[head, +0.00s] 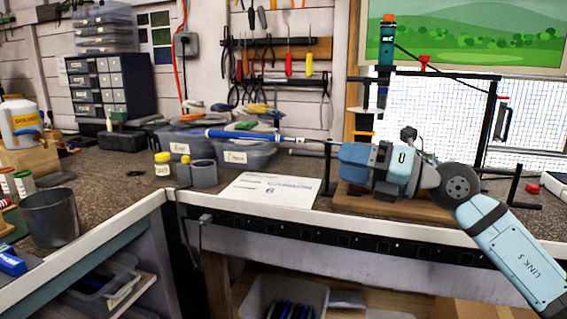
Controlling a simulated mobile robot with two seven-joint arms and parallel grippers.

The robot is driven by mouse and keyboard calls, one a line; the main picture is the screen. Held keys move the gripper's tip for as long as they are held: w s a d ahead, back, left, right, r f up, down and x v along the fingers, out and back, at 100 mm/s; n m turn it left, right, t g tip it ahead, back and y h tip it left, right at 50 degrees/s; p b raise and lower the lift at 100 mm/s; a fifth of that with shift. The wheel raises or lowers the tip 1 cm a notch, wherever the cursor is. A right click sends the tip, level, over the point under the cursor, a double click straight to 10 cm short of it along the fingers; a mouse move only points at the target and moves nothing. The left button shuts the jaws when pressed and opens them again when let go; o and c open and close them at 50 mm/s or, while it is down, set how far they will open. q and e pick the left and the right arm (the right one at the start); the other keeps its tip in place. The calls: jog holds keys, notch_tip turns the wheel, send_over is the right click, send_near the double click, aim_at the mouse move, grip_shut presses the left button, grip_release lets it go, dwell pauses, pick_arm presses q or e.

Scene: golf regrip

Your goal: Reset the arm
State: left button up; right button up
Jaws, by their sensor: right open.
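My right arm comes in from the lower right. Its right gripper (383,156) is over the bench by the wooden board (385,205); the jaws are open, but the fingertips are hard to make out against the blue and black parts there. A club with a blue grip (250,136) lies level to the left of the gripper, its grip end pointing left. Its shaft runs right toward the blue block by the gripper. Whether the gripper touches the club I cannot tell. My left gripper is out of view.
A printed sheet (270,188) lies on the bench. A black frame (490,125) rises behind my arm. A metal can (50,217) stands on the left bench.

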jog(key=s+f+m+t+h+b, duration=0.2)
jog(key=s+f+m+t+h, duration=0.1)
jog(key=s+f+m, duration=0.7)
jog(key=s+f+m+t+h+b, duration=0.2)
jog(key=s+f+m+t, duration=0.3)
jog(key=f+m, duration=0.75)
jog(key=s+f+m+t+h+b, duration=0.1)
jog(key=s+f+m+t+h, duration=0.15)
jog(key=s+f+m, duration=0.9)
pick_arm(q)
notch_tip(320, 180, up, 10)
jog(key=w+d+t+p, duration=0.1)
jog(key=p, duration=1.3)
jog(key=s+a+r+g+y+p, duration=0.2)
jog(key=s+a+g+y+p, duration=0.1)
jog(key=p, duration=2)
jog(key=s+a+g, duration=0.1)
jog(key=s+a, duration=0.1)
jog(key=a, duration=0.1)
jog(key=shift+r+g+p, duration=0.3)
jog(key=shift+p, duration=0.1)
pick_arm(e)
jog(key=s+d+r+m+g+h, duration=0.1)
jog(key=d+r+m+g+h, duration=0.1)
jog(key=d+r+g+h, duration=0.4)
notch_tip(320, 180, up, 2)
jog(key=shift+s+d+r+g+h, duration=0.1)
jog(key=shift+s+d+g+h, duration=0.2)
jog(key=shift+d+g, duration=0.5)
